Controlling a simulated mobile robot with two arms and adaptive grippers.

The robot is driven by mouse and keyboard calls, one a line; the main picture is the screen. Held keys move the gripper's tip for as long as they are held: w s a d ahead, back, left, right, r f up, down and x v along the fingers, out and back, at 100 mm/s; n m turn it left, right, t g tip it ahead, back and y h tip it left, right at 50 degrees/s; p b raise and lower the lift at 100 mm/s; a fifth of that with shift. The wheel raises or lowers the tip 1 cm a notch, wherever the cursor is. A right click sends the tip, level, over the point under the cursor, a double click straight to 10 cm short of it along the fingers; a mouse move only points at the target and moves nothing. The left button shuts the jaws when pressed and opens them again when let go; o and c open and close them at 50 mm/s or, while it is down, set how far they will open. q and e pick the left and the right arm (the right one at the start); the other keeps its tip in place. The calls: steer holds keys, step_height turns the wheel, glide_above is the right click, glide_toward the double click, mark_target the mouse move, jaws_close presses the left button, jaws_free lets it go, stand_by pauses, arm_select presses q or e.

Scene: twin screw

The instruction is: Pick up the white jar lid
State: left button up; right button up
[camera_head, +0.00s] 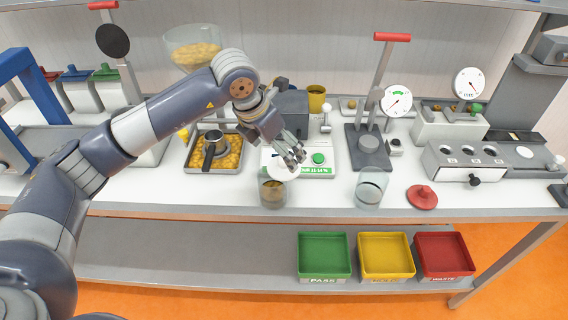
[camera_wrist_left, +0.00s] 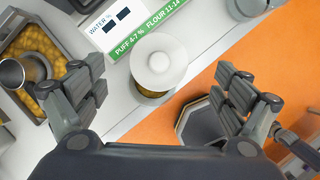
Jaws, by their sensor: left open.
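The white jar lid (camera_head: 283,171) is a pale round disc with a raised knob, near the front edge of the bench in the head view. In the left wrist view the lid (camera_wrist_left: 158,62) overlaps a glass jar with yellowish-brown contents (camera_wrist_left: 150,91). The same jar (camera_head: 272,195) stands in front of the scale. I cannot tell exactly how the lid rests on it. My left gripper (camera_head: 295,157) is just above and behind the lid. Its fingers (camera_wrist_left: 160,86) are spread wide and empty, with the lid between them in the wrist view. My right gripper is not in view.
An empty glass jar (camera_head: 370,188) and a red lid (camera_head: 422,197) stand to the right. A white scale (camera_head: 318,171) with a green label is behind the lid. A tray (camera_head: 229,168) holding yellow pieces and a metal cup is left. Green, yellow and red bins sit below.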

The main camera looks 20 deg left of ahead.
mark_target(284, 164)
arm_select(q)
steer(key=shift+w+d+f+p, duration=0.15)
steer(key=shift+f+p, duration=0.25)
steer(key=shift+f, duration=0.05)
steer(key=p+x, duration=0.2)
steer(key=x, duration=0.2)
steer(key=shift+w+f, duration=0.1)
steer(key=shift+w, duration=0.05)
steer(key=shift+f, duration=0.2)
steer(key=c, duration=1)
steer(key=shift+c, duration=0.2)
steer(key=shift+r, duration=0.15)
